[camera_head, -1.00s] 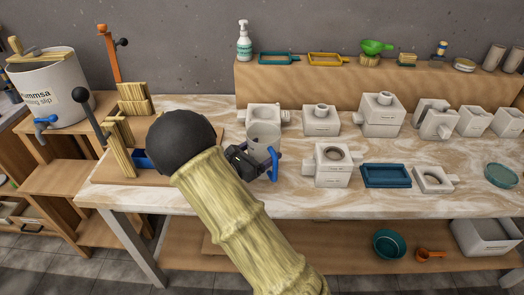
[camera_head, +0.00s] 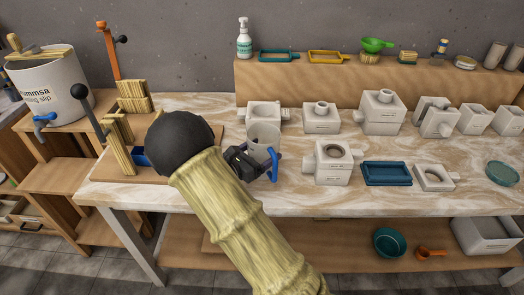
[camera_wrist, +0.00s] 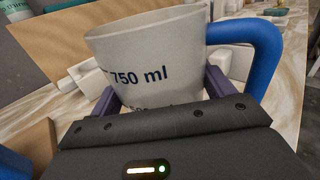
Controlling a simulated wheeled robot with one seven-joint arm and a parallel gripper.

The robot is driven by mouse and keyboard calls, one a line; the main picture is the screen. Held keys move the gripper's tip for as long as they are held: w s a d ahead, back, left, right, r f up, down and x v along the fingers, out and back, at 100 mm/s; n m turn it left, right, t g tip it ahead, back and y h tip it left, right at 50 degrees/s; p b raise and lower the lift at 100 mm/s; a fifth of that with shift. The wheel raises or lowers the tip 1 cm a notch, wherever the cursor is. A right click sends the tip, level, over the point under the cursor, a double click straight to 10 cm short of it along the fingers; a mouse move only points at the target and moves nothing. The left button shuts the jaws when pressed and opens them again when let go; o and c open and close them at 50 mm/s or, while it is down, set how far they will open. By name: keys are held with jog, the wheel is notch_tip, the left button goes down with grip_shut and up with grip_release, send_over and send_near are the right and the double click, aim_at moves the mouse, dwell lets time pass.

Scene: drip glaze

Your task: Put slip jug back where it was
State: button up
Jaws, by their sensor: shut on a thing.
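The slip jug (camera_head: 264,137) is a grey-white, translucent-looking cup with a blue handle (camera_head: 272,163). It stands upright over the marbled worktop, in front of a white mould at the back left. In the wrist view the jug (camera_wrist: 150,60) shows a "750 ml" mark, with the blue handle on the right. My gripper (camera_wrist: 160,100) is shut on the jug's sides, with a dark finger on each side. In the head view my gripper (camera_head: 246,162) reaches it from the left. Whether the jug's base touches the worktop is hidden.
White moulds (camera_head: 333,160) stand close to the right of the jug, with a blue tray (camera_head: 386,173) beyond. A wooden board with a lever press (camera_head: 120,145) is at left. A white slip bucket (camera_head: 50,88) stands further left. Some bare worktop (camera_head: 225,205) shows at the front.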

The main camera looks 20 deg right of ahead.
jog(key=o, duration=1.4)
jog(key=shift+c, duration=0.2)
jog(key=shift+a, duration=0.1)
jog(key=v, duration=1.7)
jog(key=shift+s+a+p, duration=0.1)
jog(key=shift+a+p, duration=0.05)
jog(key=shift+p, duration=0.15)
